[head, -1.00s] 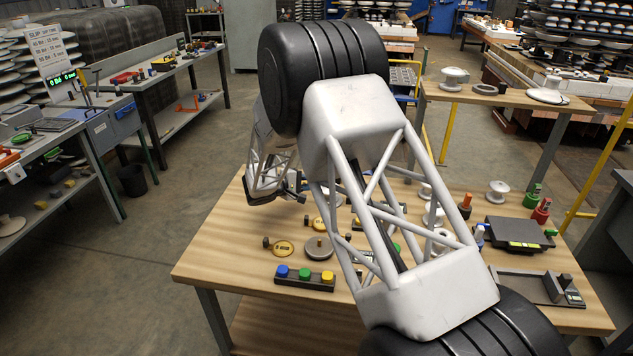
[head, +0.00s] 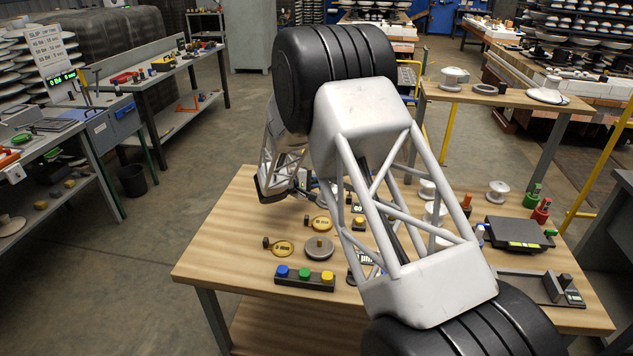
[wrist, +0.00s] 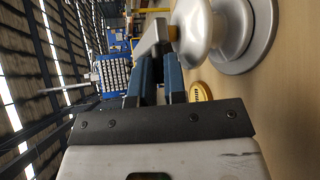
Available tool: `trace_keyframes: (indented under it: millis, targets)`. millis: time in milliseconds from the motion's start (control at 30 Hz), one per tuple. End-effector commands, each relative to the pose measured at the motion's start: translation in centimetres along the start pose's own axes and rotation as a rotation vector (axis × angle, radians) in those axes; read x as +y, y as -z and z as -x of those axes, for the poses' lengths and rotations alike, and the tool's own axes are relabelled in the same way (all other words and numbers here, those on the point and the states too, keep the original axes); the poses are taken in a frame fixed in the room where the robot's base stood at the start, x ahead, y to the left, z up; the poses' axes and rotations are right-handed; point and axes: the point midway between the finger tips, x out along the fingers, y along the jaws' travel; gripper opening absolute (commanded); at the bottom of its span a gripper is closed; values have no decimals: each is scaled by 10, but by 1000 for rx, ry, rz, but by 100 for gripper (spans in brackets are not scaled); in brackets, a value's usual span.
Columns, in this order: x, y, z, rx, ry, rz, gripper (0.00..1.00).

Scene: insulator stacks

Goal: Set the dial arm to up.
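In the wrist view, which is turned on its side, a silver domed piece (wrist: 197,30) on a round flange (wrist: 247,35) stands close on the right. A small brass tip shows at its top, beside a pale bar (wrist: 154,35); this may be the dial arm, but I cannot tell for sure. My gripper (wrist: 159,65) has two blue fingers with a narrow gap between them, its tips close to the pale bar. Whether they touch it is unclear. In the head view, my own arm hides most of the gripper and the dial's spot.
A black scale (head: 513,233) and white spools (head: 497,190) stand at the right. The table's left side is clear.

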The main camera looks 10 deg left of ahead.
Motion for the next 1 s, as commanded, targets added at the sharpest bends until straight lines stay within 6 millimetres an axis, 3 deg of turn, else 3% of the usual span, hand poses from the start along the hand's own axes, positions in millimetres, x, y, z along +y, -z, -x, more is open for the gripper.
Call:
trace_keyframes:
  millis: [533,1000]
  targets:
    - [8,-2,2,-1,40,38,0]
    - [44,-7,8,-1,234,232,0]
